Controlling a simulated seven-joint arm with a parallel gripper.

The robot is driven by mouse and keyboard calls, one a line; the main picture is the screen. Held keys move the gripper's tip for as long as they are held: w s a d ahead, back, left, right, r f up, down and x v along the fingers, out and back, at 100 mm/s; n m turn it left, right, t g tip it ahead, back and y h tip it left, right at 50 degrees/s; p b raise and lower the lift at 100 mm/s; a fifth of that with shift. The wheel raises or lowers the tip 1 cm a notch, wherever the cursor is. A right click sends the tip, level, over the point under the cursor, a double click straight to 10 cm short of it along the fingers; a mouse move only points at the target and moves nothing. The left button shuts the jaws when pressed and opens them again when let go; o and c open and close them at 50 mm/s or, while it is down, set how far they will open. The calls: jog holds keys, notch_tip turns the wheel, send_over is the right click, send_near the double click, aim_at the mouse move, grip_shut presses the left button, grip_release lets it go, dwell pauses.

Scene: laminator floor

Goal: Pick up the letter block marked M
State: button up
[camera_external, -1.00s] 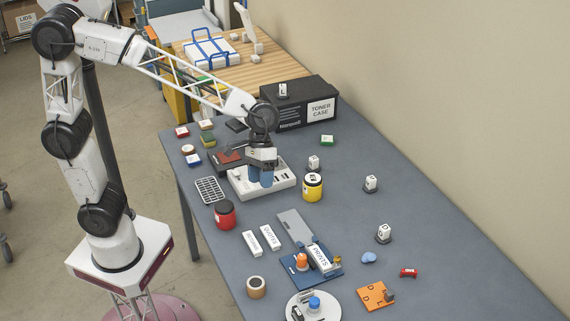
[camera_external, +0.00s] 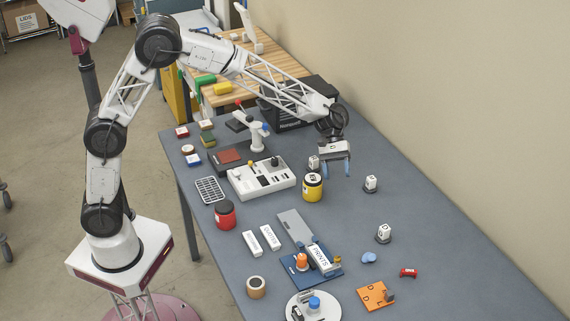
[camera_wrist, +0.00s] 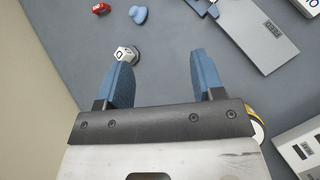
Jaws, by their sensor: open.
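Several small white letter blocks stand on the grey table, and I cannot make out which one is marked M. One block (camera_external: 313,163) is just left of my gripper (camera_external: 336,171) in the external view. A second block (camera_external: 371,184) stands to the right of my gripper, its letter too small to read. A third block (camera_external: 383,232) on a dark base is nearer the front; in the wrist view this block (camera_wrist: 125,54) seems to show a D, beyond the left finger. My gripper (camera_wrist: 160,68) is open and empty, above the table.
A yellow jar (camera_external: 312,188) stands close to my gripper's left. A white tray (camera_external: 262,181), a red jar (camera_external: 225,215) and a blue board (camera_external: 301,277) lie further left and front. The black toner case (camera_external: 273,113) is behind. The right-hand table is mostly clear.

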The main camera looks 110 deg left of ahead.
jog(key=w+a+f+n+t, duration=0.1)
jog(key=w+a+f+n, duration=0.1)
jog(key=a+f, duration=0.3)
jog(key=w+a+f+n+t, duration=0.1)
jog(key=w+a+f+n, duration=0.1)
jog(key=a, duration=0.5)
jog(key=n+t+h, duration=0.1)
jog(key=n+t, duration=0.2)
jog(key=n, duration=0.1)
send_near(373, 182)
jog(key=shift+w+d+f, duration=0.65)
jog(key=shift+w+f, duration=0.15)
jog(key=shift+w, duration=0.1)
jog(key=shift+x, duration=1.35)
jog(key=shift+x, duration=2.55)
jog(key=shift+d+r, duration=0.15)
